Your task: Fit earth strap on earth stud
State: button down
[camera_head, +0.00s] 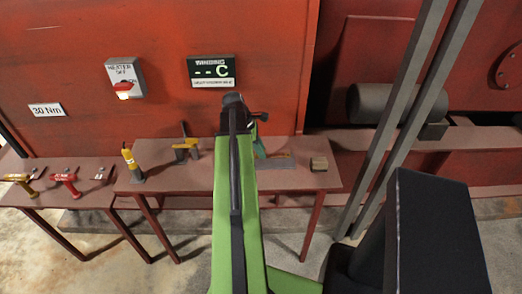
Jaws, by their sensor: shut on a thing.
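My gripper (254,115) is at the far end of my green arm, in front of the red wall and above the back of the table. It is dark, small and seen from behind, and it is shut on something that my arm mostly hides. I cannot make out what it holds. A small green piece (260,147) shows just below and right of the gripper, over the table; I cannot tell whether it is held or lies there. I cannot pick out the earth strap or the earth stud for certain.
Red (65,179) and yellow (20,180) tools lie on the left table. Grey slanted posts (405,100) stand right.

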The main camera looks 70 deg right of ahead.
jog(key=shift+f+b, duration=1.15)
jog(key=shift+f, duration=0.1)
jog(key=c, duration=1.1)
grip_release()
jog(key=shift+c, duration=0.2)
jog(key=shift+r, duration=0.1)
jog(key=p+v, duration=1.6)
jog(key=v, duration=0.1)
jog(key=shift+r, duration=0.15)
